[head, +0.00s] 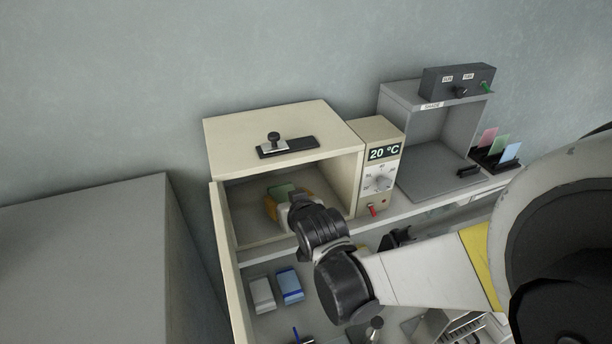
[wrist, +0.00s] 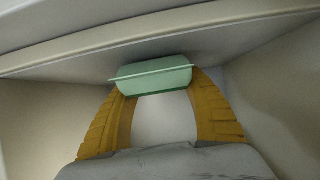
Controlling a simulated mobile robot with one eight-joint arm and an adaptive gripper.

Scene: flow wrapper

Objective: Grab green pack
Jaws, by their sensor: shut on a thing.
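The green pack (wrist: 152,78) is a small pale-green block with a thin flange along it. In the wrist view it sits between the tips of my gripper's two yellow fingers (wrist: 160,90). My gripper is shut on it. In the head view the green pack (head: 282,190) shows just beyond my gripper (head: 286,203), inside the cream oven-like box (head: 352,190). I cannot tell whether the pack touches the box floor. My wrist hides part of the fingers in the head view.
The cream box's door (head: 226,255) stands open at the left. A white pack (head: 262,294) and a blue pack (head: 290,285) lie in front. A control panel reading 20 °C (head: 383,153) adjoins the box. A grey open cabinet (head: 436,165) and coloured cards (head: 510,152) stand at the right.

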